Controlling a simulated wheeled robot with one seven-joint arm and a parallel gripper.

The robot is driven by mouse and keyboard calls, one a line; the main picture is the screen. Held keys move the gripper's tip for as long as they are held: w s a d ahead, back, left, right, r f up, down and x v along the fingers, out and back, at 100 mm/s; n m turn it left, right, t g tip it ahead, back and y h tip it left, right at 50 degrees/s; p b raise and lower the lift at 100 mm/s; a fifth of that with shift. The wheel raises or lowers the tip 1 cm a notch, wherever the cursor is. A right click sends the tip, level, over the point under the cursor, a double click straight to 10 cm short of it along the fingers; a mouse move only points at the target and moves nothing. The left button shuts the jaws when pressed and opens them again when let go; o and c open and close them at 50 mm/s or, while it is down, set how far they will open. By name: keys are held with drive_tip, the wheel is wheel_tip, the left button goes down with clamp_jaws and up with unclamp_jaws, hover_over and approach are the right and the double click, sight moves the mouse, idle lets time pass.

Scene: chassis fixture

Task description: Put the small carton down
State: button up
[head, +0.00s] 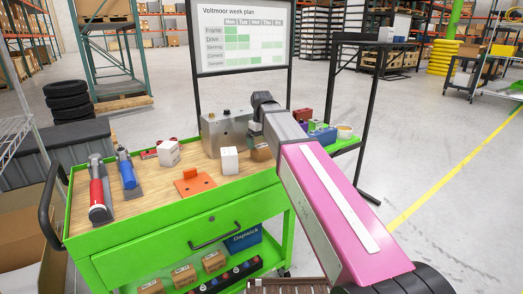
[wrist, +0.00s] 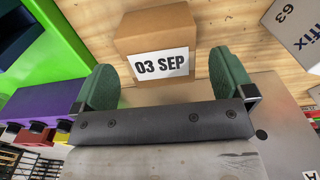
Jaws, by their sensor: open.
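The small brown carton (head: 261,153) stands on the wooden cart top, partly hidden behind my arm in the head view. In the wrist view the carton (wrist: 155,35) shows a white label reading "03 SEP" and sits on the wood. My gripper (wrist: 163,78) is open, with one green finger on each side of the carton's near part. Gaps show between the fingers and the carton. In the head view my gripper (head: 256,130) is at the carton, mostly hidden by my wrist.
A white box (head: 229,160) stands just left of the carton, with a metal housing (head: 222,130) behind. An orange plate (head: 194,182) and two tools lie further left on the green cart (head: 150,248). Coloured bins (head: 322,134) are to the right. Bare wood shows at front right.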

sight(261, 146)
wheel_tip(261, 146, up, 8)
drive_tip(key=shift+f, duration=0.15)
idle(0.6)
